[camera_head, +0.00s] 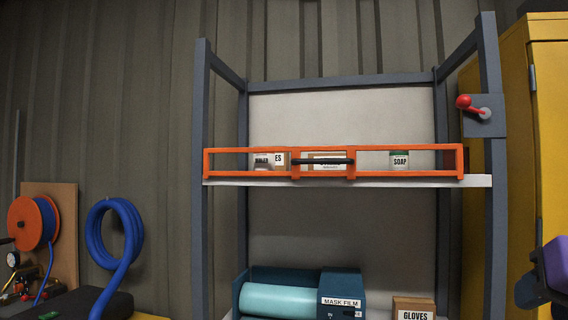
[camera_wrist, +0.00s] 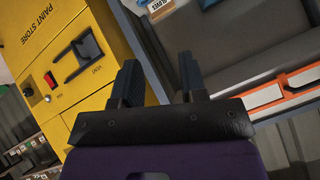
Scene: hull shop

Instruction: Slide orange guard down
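The orange guard (camera_head: 408,148) is a long barred frame across the front of the white shelf (camera_head: 478,181) in the grey rack. It has a black horizontal handle (camera_head: 322,161) at its middle. In the wrist view part of the orange guard (camera_wrist: 264,96) shows at the right, with the dark handle (camera_wrist: 300,87) near the picture edge. My gripper (camera_wrist: 159,72) is open and empty, its two dark fingers apart and clear of the guard. In the head view only a purple and dark part of my arm shows at the lower right edge.
Boxes and a soap tub (camera_head: 399,160) stand behind the guard. A red-knobbed lever (camera_head: 465,102) is on the right post (camera_head: 495,220). The yellow cabinet (camera_head: 550,130) stands right of the rack. A mask film box (camera_head: 342,292) and a gloves box (camera_head: 413,307) sit below.

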